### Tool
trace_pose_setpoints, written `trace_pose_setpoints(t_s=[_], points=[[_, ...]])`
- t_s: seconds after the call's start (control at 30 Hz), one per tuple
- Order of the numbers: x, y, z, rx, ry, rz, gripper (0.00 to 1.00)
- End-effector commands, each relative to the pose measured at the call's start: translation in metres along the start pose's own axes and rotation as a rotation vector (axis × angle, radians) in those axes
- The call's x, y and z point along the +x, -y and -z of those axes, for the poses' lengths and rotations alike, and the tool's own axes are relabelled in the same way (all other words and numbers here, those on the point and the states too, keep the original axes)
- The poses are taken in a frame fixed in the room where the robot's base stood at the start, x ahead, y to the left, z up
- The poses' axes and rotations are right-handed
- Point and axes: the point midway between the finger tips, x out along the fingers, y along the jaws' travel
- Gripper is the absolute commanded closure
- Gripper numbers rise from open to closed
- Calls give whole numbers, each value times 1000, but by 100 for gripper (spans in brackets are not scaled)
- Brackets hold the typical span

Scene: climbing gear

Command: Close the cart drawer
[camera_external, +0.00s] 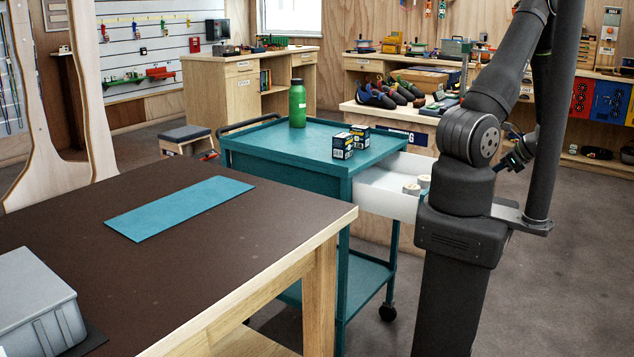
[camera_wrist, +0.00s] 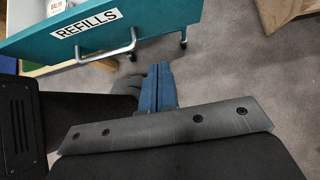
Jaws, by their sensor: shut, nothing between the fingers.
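The teal cart (camera_external: 290,165) stands beyond the brown table. In the external view my arm hides the drawer's front end. In the wrist view the teal drawer front (camera_wrist: 165,14) carries a REFILLS label (camera_wrist: 87,22) and a metal handle (camera_wrist: 132,42). My gripper (camera_wrist: 160,68) is shut and empty, its blue fingers just below the handle in the picture; I cannot tell whether they touch it.
On the cart top stand a green bottle (camera_external: 297,104) and two small dark boxes (camera_external: 350,141). The brown table (camera_external: 90,215) with a teal mat (camera_external: 180,207) and grey case (camera_external: 38,300) fills the front left. A bench with shoes (camera_external: 390,93) stands behind the drawer.

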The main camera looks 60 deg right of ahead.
Motion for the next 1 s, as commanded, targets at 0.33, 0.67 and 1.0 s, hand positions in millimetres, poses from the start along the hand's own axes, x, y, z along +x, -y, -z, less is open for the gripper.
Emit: trace_pose_setpoints(t_s=[0.33, 0.67, 1.0], points=[[75, -1, -2, -2, -1, -6, 100], [95, 0, -26, -4, -3, -1, 100], [98, 0, -28, -3, -3, 0, 100]])
